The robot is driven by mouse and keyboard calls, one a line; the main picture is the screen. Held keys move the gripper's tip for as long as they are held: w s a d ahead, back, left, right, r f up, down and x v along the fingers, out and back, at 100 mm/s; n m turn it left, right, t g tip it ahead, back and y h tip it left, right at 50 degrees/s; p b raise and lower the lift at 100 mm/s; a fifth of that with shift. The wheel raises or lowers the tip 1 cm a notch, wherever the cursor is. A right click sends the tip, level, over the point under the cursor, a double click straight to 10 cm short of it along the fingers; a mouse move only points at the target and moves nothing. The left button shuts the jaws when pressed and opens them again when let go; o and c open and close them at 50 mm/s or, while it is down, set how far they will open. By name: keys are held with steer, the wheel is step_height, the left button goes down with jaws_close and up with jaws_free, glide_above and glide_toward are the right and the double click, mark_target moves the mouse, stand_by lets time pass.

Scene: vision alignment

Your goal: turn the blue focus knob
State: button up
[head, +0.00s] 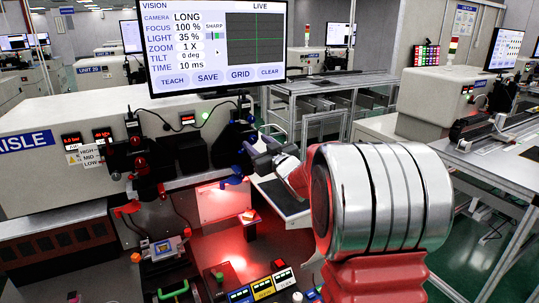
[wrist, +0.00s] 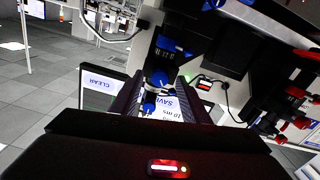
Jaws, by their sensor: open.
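A dark vertical camera column with blue parts (head: 240,128) stands on the front of the machine, left of my gripper (head: 264,152). In the wrist view, a blue knob (wrist: 159,78) shows on the column, roughly between the two dark fingers of my gripper (wrist: 158,88). The fingers are apart, and I see nothing held. In the head view, the fingers are close to the column, and I cannot tell whether they touch it. Several blue parts sit close together, so the focus knob's exact outline is unclear.
A screen (head: 213,45) above reads FOCUS 100 %, with a grey SHARP label. A second column with red parts (head: 140,160) stands to the left. A lit plate (head: 222,203) and a small orange-topped post (head: 249,217) are below. A blue hook-like part (head: 234,181) hangs near my gripper.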

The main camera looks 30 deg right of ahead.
steer(key=s, duration=1.3)
steer(key=shift+f, duration=0.1)
steer(key=s+d+f+m+g+h, duration=0.3)
steer(key=s+d+f+g+h, duration=0.15)
steer(key=d+f, duration=0.35)
steer(key=s+a+f+m+g, duration=0.2)
steer(key=s+a+f+g, duration=0.1)
steer(key=s+f+g, duration=0.3)
steer(key=s+a+r+n+g+y, duration=0.1)
steer(key=s+a+y, duration=0.1)
steer(key=s+a, duration=0.7)
steer(key=s+a+r+n+g+y, duration=0.1)
steer(key=s+a+r+n+y, duration=0.1)
steer(key=s+a, duration=0.7)
steer(key=a, duration=0.8)
steer(key=shift+s+a+r, duration=0.2)
steer(key=shift+s+r, duration=0.1)
steer(key=shift+s, duration=0.1)
